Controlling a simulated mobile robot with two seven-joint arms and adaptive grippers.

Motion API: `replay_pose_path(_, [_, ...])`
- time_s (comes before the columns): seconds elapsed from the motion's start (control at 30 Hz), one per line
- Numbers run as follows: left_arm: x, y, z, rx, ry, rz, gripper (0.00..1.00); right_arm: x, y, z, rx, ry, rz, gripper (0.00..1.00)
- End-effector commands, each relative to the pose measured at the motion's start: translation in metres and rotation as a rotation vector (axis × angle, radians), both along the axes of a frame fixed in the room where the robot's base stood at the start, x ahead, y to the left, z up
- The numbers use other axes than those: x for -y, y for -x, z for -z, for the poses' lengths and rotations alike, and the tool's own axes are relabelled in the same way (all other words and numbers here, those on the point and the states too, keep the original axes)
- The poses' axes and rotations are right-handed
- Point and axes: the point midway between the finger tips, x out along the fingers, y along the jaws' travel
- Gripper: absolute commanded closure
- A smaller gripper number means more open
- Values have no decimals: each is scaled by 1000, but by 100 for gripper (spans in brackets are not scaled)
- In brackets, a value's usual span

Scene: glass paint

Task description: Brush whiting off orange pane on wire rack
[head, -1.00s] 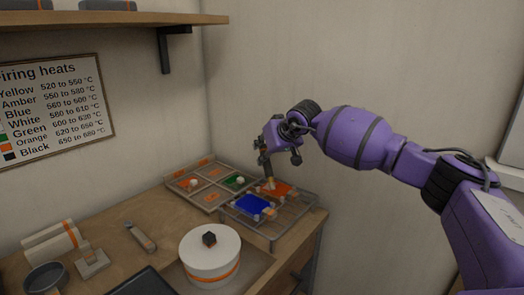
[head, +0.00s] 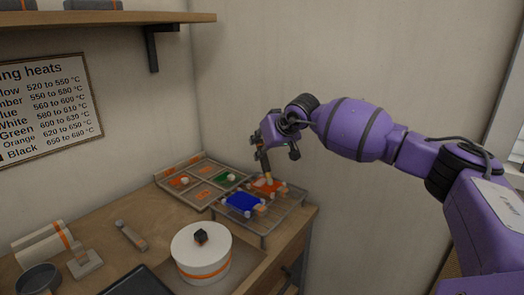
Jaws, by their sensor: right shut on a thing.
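The orange pane (head: 274,188) lies at the back of the wire rack (head: 287,216), beside a blue pane (head: 243,202) that is nearer. My right gripper (head: 264,149) is above the orange pane and shut on a slim brush (head: 266,168). The brush points down, its pale tip at the orange pane; exact contact is too small to tell. Part of the pane is behind the brush. Whiting on it cannot be clearly made out. My left gripper is out of view.
A divided tray (head: 184,203) with orange and green pieces sits left of the rack, near the wall. A white round lidded pot (head: 201,258) stands in front. A flat tool (head: 131,236), a stamp-like block (head: 85,263) and a dark bowl (head: 39,279) are at left.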

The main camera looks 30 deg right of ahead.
Motion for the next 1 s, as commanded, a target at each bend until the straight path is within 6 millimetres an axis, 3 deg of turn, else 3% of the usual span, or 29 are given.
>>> replay_pose_path(0.13, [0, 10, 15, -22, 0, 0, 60, -2, -19, 6, -3, -4, -1, 100])
replay_pose_path(0.5, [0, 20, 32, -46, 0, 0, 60, -3, -59, 3, -2, -4, 0, 100])
replay_pose_path(1.0, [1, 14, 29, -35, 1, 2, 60, -2, -61, 1, 0, -1, -1, 100])
